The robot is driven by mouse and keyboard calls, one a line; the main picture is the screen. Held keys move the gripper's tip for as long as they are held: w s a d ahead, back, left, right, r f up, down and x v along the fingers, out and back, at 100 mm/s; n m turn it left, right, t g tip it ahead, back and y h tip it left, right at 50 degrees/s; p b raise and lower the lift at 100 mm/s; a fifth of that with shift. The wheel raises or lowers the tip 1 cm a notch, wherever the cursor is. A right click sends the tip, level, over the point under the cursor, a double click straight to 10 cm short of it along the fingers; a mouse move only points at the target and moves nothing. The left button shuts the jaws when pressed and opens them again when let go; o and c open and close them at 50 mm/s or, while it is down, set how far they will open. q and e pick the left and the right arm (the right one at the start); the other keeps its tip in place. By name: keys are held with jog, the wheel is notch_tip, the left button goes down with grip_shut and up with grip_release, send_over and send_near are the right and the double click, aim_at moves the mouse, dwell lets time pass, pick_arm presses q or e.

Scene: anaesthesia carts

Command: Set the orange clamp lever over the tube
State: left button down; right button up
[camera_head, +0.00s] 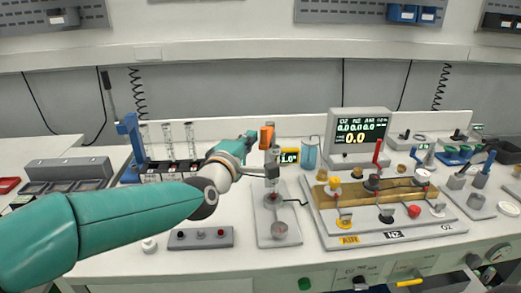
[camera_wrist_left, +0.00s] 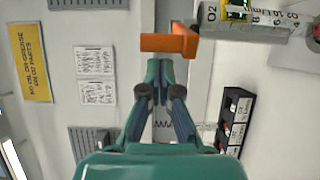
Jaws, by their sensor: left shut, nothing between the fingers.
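The orange clamp lever (camera_head: 266,137) sits near the top of a small grey stand (camera_head: 277,216) at the middle of the bench. In the left wrist view the orange lever (camera_wrist_left: 170,42) is a blocky piece straight ahead of my fingertips. My left gripper (camera_head: 252,138) reaches in from the left, just left of the lever. Its fingers (camera_wrist_left: 159,66) are shut and empty, with the tips close to the lever; I cannot tell whether they touch it. The tube cannot be made out clearly at this stand. My right gripper is not in view.
To the right is a gas panel (camera_head: 385,238) with knobs and a monitor (camera_head: 360,125). A rack with glass flow tubes (camera_head: 168,140) stands behind my left arm. A grey button box (camera_head: 201,238) lies in front.

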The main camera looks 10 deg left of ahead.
pick_arm(q)
jog(key=s+d+b, duration=0.1)
jog(key=s+d, duration=0.5)
jog(key=shift+s+d, duration=0.15)
jog(key=shift+s, duration=0.2)
jog(key=shift+f, duration=0.1)
